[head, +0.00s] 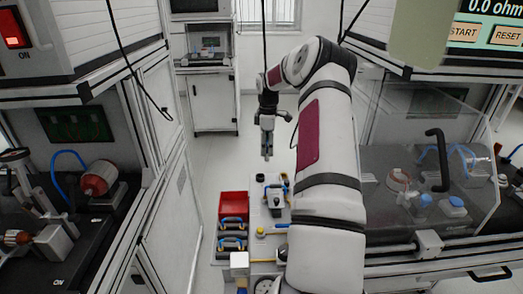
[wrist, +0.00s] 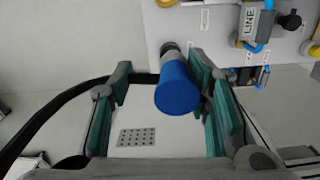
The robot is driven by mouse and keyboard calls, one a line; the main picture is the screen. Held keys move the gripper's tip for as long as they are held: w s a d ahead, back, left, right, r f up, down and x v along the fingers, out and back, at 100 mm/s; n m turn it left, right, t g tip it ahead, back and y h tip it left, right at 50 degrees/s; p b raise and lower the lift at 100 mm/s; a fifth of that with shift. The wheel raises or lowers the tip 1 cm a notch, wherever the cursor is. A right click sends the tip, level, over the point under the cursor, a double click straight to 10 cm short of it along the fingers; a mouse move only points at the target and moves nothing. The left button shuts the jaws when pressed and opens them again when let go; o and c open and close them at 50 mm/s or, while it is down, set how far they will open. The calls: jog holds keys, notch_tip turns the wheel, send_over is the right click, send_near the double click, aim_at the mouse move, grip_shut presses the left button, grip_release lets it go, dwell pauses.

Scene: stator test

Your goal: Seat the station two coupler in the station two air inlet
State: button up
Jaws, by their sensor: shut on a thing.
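My gripper (head: 267,148) hangs over the aisle in the head view, pointing down, beyond the low cart. In the wrist view its green-padded fingers (wrist: 160,92) are on either side of a blue cylinder with a grey and black end, which looks like the coupler (wrist: 177,90). My gripper is shut on it. The coupler sits near the right finger, with its blue end toward the camera. I cannot make out the coupler in the head view. I cannot tell which fitting is the station two air inlet.
A unit marked LINE (wrist: 252,22) shows in the wrist view. Benches flank the aisle; the right one has a clear cover (head: 395,165) and blue hoses. Grey floor lies beneath my gripper.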

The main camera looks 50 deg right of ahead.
jog(key=shift+s+d+f+m, duration=0.7)
jog(key=shift+s+d+f, duration=0.4)
jog(key=shift+s+f, duration=0.25)
jog(key=shift+s+d+f+m, duration=0.7)
jog(key=shift+s+d+f, duration=0.4)
jog(key=shift+s, duration=0.3)
jog(key=shift+f, duration=0.3)
jog(key=shift+f, duration=0.35)
jog(key=shift+f+b, duration=0.5)
jog(key=shift+f, duration=0.8)
jog(key=o, duration=1.3)
jog(key=shift+c, duration=0.2)
notch_tip(320, 180, up, 12)
jog(key=shift+a, duration=0.25)
